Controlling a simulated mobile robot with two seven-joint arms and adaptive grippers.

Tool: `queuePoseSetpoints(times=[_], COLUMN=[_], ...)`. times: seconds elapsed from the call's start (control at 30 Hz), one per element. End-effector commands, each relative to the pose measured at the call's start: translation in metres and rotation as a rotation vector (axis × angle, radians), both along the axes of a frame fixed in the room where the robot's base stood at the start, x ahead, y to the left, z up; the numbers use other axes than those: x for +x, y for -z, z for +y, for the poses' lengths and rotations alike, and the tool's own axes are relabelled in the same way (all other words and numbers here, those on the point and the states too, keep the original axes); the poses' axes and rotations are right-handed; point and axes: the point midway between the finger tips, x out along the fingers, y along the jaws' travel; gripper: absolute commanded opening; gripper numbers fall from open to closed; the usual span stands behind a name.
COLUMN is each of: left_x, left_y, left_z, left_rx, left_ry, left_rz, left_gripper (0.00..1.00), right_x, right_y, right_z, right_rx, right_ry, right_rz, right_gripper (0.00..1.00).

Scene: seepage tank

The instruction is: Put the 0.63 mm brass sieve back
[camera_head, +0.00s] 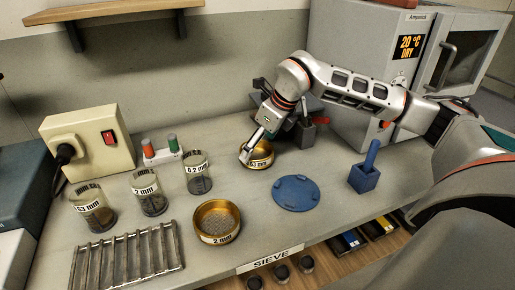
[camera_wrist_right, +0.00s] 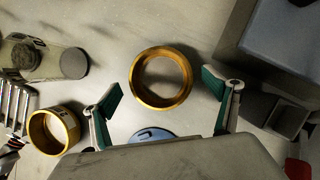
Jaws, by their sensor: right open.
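The 0.63 mm brass sieve (camera_head: 258,163) stands on the bench towards the back, its label partly readable in the head view. In the right wrist view it is a round brass ring (camera_wrist_right: 138,83) on the bench. My right gripper (camera_head: 258,143) is at the sieve from above and hides part of its rim. In the right wrist view the gripper (camera_wrist_right: 163,86) is open, with one green-padded finger on each side of the ring and gaps between pads and brass.
A 2 mm brass sieve (camera_head: 217,234) stands nearer the front, beside a wire rack (camera_head: 127,254). Labelled glass jars (camera_head: 152,203) stand to the left. A round blue mat (camera_head: 296,193) lies empty, with a blue block (camera_head: 364,179) to its right. A grey oven (camera_head: 352,66) stands behind.

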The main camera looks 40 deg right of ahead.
Motion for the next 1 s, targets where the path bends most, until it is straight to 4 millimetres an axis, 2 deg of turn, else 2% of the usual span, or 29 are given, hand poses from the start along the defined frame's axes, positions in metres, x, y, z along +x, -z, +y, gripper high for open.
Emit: queuePoseSetpoints(times=[0.03,0.2,0.43,0.63,1.0], left_x=[0.002,0.005,0.006,0.003,-0.003], left_y=[-0.005,-0.011,-0.016,-0.014,-0.009], left_z=[0.0,-0.002,-0.005,-0.005,-0.004], left_rx=[-0.002,-0.009,-0.017,-0.018,-0.017], left_ry=[-0.001,-0.001,0.001,0.0,0.0], left_rz=[-0.006,-0.014,-0.015,-0.009,0.005], left_gripper=[0.4,0.4,0.4,0.4,0.4], right_x=[-0.003,-0.017,-0.031,-0.037,-0.038], right_y=[-0.013,-0.046,-0.081,-0.092,-0.092], right_z=[-0.003,-0.008,-0.013,-0.014,-0.014], right_rx=[-0.001,-0.002,-0.001,-0.001,0.0], right_ry=[0.003,0.002,0.002,0.0,0.0], right_rz=[-0.006,-0.006,-0.005,-0.001,0.0], right_gripper=[0.87,0.87,0.87,0.87,0.87])
